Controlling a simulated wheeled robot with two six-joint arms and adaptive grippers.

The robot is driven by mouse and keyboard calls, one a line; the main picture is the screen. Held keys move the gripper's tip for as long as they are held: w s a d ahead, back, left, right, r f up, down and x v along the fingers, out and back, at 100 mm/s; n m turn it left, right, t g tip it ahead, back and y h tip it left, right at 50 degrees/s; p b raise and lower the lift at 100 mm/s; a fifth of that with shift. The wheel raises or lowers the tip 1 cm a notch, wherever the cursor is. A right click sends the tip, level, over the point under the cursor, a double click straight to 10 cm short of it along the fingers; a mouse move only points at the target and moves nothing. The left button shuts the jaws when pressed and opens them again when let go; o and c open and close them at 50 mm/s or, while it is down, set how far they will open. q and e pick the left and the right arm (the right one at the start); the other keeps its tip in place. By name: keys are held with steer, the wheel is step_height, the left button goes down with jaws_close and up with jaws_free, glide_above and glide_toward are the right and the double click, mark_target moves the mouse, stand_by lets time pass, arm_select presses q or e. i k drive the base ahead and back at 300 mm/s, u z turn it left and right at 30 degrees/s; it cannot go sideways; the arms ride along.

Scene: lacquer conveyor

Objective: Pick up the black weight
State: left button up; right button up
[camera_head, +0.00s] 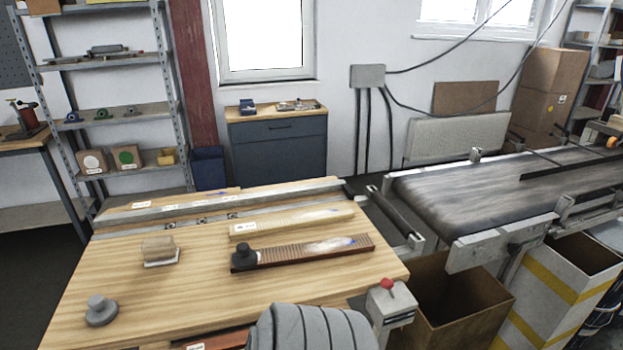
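The black weight (244,259) is a short dark cylinder with a smaller knob. It stands on the left end of a reddish-brown ribbed board (312,249) lying on the wooden table (205,290). A grey weight (101,310) of similar shape stands at the table's front left. Neither of my grippers shows in the head view, and nothing is seen touching the black weight.
A pale ribbed board (290,223) lies behind the brown one. A metal rail (225,202) runs along the back. A red button (387,284) is at the right corner. A conveyor (480,187) and open box (455,310) stand right.

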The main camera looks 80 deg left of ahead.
mark_target(244, 258)
steer(key=z, duration=0.2)
steer(key=k, duration=1.65)
steer(key=u, duration=0.6)
